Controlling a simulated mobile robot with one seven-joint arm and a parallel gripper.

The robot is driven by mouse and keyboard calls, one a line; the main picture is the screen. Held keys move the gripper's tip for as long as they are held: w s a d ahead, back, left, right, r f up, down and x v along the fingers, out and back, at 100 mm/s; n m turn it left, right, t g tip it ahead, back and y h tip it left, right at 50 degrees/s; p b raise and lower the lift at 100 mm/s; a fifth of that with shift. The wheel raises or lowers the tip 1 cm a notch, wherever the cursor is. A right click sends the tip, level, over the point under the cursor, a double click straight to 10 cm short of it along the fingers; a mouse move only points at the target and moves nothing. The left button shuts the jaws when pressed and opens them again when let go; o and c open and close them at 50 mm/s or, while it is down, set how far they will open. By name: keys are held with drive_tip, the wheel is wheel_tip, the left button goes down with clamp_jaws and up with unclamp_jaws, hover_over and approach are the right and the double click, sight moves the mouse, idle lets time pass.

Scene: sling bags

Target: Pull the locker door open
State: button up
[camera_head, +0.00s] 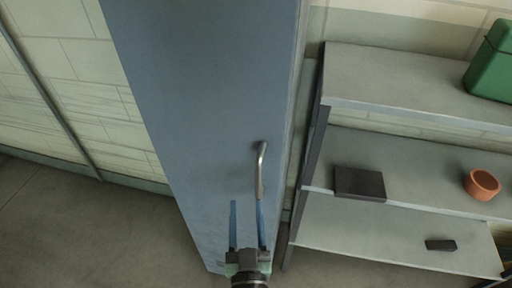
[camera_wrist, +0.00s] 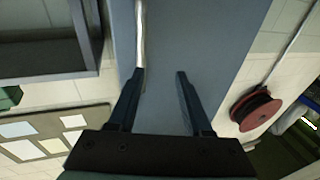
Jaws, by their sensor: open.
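The tall blue-grey locker door (camera_head: 205,95) fills the middle of the head view and looks closed. Its slim metal handle (camera_head: 261,170) is upright near the door's right edge. My gripper (camera_head: 247,202) is open in front of the door, low by the handle. In the head view its right finger overlaps the handle's lower end; I cannot tell whether they touch. In the wrist view, my gripper (camera_wrist: 160,73) has bare door (camera_wrist: 205,40) between its fingers. There the handle (camera_wrist: 140,32) lines up with the left fingertip, not midway between the fingers.
A grey shelf unit (camera_head: 400,82) stands close to the right of the locker. It holds a green box (camera_head: 492,65), a dark box (camera_head: 359,183), a terracotta pot (camera_head: 482,185) and a small black block (camera_head: 440,244). Floor (camera_head: 60,205) at the left is clear. The wrist view shows a red reel (camera_wrist: 256,109).

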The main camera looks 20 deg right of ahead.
sight(259, 178)
drive_tip(key=s+r+g+h+p, duration=0.1)
drive_tip(key=s+r+g+p, duration=0.15)
drive_tip(key=s+p, duration=0.4)
drive_tip(key=shift+m+t, duration=0.35)
drive_tip(key=shift+m, duration=0.05)
drive_tip(key=p+x, duration=0.1)
drive_tip(key=x, duration=1.3)
drive_tip(key=shift+p, duration=0.35)
clamp_jaws()
